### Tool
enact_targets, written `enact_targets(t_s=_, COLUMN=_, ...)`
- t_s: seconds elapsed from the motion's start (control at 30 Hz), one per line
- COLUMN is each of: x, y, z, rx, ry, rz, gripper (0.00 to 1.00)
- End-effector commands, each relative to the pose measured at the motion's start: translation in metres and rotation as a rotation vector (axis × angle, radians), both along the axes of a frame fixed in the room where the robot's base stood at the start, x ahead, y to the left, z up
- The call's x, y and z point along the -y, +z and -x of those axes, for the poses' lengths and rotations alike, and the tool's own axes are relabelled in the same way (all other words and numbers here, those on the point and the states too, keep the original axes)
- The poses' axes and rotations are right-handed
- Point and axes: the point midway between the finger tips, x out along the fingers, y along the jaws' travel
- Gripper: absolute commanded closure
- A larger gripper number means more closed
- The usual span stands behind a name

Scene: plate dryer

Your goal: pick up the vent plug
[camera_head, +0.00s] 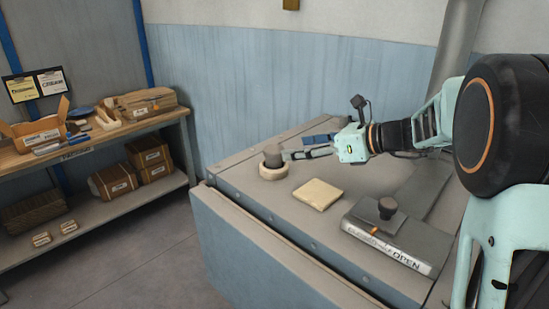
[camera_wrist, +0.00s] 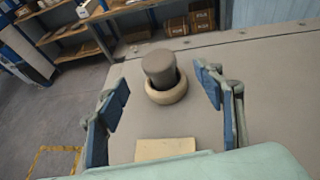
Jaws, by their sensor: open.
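The vent plug (camera_head: 272,156) is a dark grey-brown cylinder standing in a pale ring (camera_head: 273,171) on top of the grey dryer cabinet (camera_head: 250,195). In the wrist view the plug (camera_wrist: 158,66) looks upright, with the ring (camera_wrist: 168,94) around its lower part. My gripper (camera_head: 298,154) is at the plug's right in the head view, just above the cabinet top. In the wrist view my gripper (camera_wrist: 165,90) is open, with one blue-padded finger on each side of the plug and clear gaps between. Nothing is held.
A flat tan square pad (camera_head: 318,194) lies right of the ring. A grey block with a dark knob (camera_head: 387,207) and an "OPEN" label sits nearer the front right. A wooden shelf (camera_head: 95,142) with boxes stands left.

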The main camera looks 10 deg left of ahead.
Motion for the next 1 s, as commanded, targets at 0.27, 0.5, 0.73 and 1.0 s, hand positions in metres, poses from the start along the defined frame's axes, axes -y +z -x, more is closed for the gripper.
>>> enact_targets(t_s=0.27, x=-0.034, y=-0.015, z=-0.012, rx=0.001, ry=0.003, rz=0.001, gripper=0.38)
enact_targets(t_s=0.5, x=-0.061, y=-0.031, z=-0.020, rx=-0.001, ry=0.004, rz=0.004, gripper=0.38)
enact_targets(t_s=0.73, x=-0.077, y=-0.038, z=-0.027, rx=0.003, ry=0.000, rz=0.001, gripper=0.38)
enact_targets(t_s=1.0, x=-0.077, y=-0.038, z=-0.027, rx=0.004, ry=0.001, rz=0.001, gripper=0.46)
